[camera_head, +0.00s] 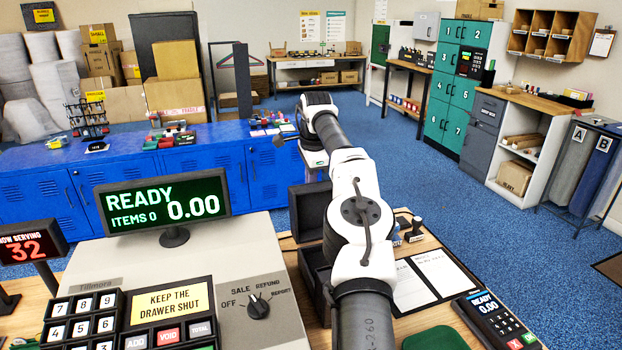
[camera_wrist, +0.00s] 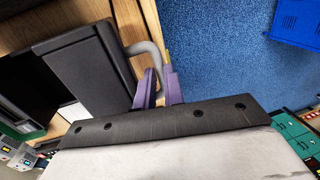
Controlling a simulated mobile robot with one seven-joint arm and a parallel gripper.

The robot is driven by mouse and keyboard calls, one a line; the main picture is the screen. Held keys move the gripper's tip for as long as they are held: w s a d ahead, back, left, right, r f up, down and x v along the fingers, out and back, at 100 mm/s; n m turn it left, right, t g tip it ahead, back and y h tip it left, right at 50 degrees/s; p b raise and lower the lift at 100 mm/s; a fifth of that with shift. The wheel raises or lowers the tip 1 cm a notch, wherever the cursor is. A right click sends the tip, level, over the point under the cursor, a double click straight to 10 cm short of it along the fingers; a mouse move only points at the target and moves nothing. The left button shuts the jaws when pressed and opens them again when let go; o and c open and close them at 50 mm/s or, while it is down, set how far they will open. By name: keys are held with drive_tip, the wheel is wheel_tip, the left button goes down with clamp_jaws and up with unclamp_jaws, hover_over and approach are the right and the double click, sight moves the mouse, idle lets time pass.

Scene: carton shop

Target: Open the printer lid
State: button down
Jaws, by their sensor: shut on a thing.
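The printer appears as a dark box (camera_head: 317,268) on the counter, left of my arm in the head view. Its dark lid (camera_head: 308,210) stands raised at the far side of the box. In the wrist view the lid (camera_wrist: 88,70) is a flat dark panel with a curved grey handle (camera_wrist: 148,50) at its right edge. My gripper (camera_wrist: 160,88) has purple fingers shut on the end of this handle. In the head view my arm hides part of the printer, and I cannot make out the fingers there.
The till with a green READY display (camera_head: 165,202) stands left of the printer. A card terminal (camera_head: 495,318) and a clipboard sheet (camera_head: 440,270) lie to the right. Blue lockers (camera_head: 150,175) stand beyond the counter. Blue floor (camera_head: 470,220) is clear at right.

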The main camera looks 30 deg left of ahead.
drive_tip(key=c, duration=1.5)
unclamp_jaws()
drive_tip(key=shift+w+a+r, duration=0.1)
drive_tip(key=shift+a+r, duration=0.05)
drive_tip(key=shift+r, duration=0.35)
drive_tip(key=shift+f, duration=0.2)
drive_tip(key=shift+f, duration=0.25)
drive_tip(key=r, duration=0.5)
drive_tip(key=s+d+r, duration=0.1)
drive_tip(key=r, duration=0.2)
drive_tip(key=shift+s+r, duration=0.1)
drive_tip(key=shift+r, duration=0.05)
drive_tip(key=shift+d, duration=0.1)
